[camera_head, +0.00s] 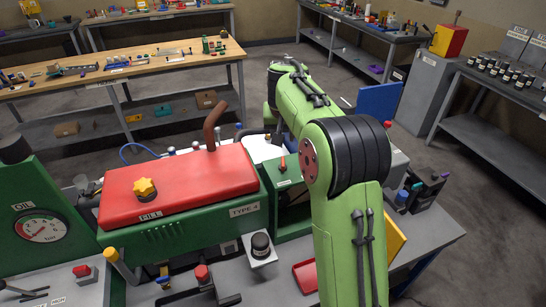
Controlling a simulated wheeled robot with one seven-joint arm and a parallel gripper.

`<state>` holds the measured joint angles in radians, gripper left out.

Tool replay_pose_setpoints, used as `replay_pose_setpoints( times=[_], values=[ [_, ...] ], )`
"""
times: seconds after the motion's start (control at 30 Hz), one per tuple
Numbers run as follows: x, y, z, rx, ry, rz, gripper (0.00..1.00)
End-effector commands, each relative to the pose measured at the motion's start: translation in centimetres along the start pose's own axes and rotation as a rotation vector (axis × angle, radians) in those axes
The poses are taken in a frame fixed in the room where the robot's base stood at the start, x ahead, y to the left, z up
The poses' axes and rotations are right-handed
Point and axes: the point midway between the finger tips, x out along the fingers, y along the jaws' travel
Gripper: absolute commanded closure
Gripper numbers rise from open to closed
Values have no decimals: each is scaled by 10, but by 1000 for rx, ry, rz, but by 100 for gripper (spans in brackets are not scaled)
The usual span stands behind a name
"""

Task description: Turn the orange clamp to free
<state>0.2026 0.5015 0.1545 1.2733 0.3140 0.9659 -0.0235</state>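A small orange lever (283,163), which may be the orange clamp, stands up on top of the green box at the right end of the red-topped machine. It is small here, and I cannot tell its exact setting. My green arm rises from the bottom right, bends at a black joint and reaches to the far side of the machine. Its far end comes down behind the machine, left of the arm. My gripper's fingers cannot be made out there, so whether they are open or shut, or touch anything, does not show.
The red-topped green machine (180,187) has a yellow knob (145,188) and a brown pipe (213,128). A pressure gauge (41,228) is at left. A black-knobbed block (261,247) and a red tray (306,276) lie in front. Other workbenches (120,70) stand behind, across open floor.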

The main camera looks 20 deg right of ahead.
Motion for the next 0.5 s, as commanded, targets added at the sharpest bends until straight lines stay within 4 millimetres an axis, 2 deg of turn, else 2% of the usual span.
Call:
replay_pose_setpoints(
  times=[0.17,0.5],
  values=[
    [34,1,2,1,-5,2,62],
    [119,0,2,1,-6,0,62]
  ],
)
